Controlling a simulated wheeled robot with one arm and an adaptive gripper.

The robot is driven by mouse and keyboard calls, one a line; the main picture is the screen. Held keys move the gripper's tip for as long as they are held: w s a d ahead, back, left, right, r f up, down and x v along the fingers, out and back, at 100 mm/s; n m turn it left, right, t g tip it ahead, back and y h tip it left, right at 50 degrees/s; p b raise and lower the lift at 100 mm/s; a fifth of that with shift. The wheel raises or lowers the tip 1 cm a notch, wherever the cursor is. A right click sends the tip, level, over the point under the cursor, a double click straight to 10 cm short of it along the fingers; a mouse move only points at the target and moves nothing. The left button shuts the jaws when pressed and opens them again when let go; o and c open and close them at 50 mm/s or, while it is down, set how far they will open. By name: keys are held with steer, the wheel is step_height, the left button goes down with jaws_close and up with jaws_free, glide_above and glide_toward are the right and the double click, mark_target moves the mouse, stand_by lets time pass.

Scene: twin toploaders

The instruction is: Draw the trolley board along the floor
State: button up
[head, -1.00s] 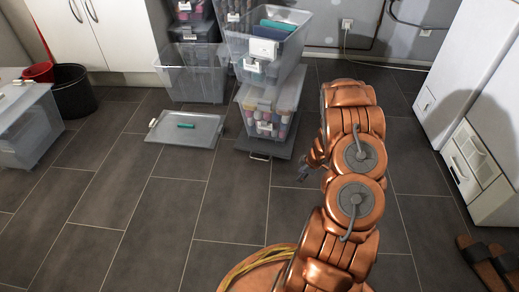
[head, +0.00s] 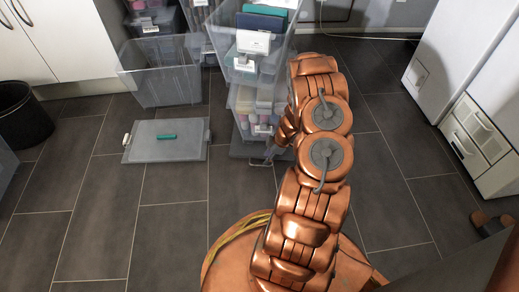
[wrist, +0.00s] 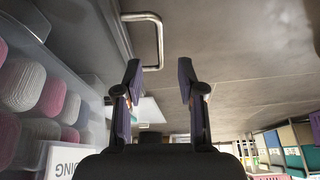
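The trolley board (head: 242,151) is a flat dark grey board on the floor under a stack of clear bins. Its bent metal handle (head: 259,162) sticks out at the front edge. In the head view my gripper (head: 276,151) is low beside the handle, partly hidden by my arm. In the wrist view my gripper (wrist: 159,78) is open and empty, its two fingers apart. The handle (wrist: 158,42) shows just beyond the fingertips, mostly toward the left finger, and I see no contact. The board (wrist: 98,22) shows at upper left there.
A clear bin of coloured items (head: 257,110) stands on the board, with another bin (head: 246,50) above. A grey lid (head: 145,150) bearing a green object lies on the floor at left. White appliances (head: 440,70) stand at right. Front-left floor is clear.

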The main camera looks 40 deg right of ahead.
steer(key=shift+w+a+f, duration=0.25)
steer(key=shift+f, duration=0.25)
steer(key=b+x, duration=0.3)
steer(key=x, duration=0.3)
steer(key=shift+f, duration=0.3)
jaws_close()
steer(key=c, duration=0.6)
jaws_free()
steer(key=shift+w, duration=0.1)
jaws_close()
